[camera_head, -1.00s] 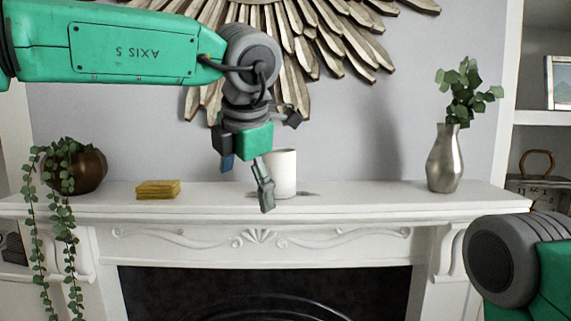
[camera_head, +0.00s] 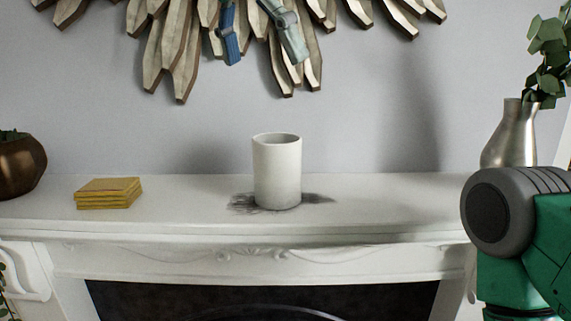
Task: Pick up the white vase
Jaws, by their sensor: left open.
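The white vase (camera_head: 277,175) is a plain cylinder with an open top. It stands upright near the middle of the white mantel shelf (camera_head: 380,215), with a dark patch around its base. My left gripper (camera_head: 262,45) is at the top edge of the view, above the vase and apart from it. Its fingers are spread and empty, one with a blue pad and one grey, and the rest of it is cut off by the frame. My right arm shows at the right edge, but its gripper is out of view.
A yellow stack (camera_head: 108,192) lies left of the vase, and a brown pot (camera_head: 20,165) stands at the far left. A silver vase with leaves (camera_head: 511,135) stands at the right. A wooden sunburst decoration (camera_head: 175,55) hangs on the wall behind. The shelf beside the white vase is clear.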

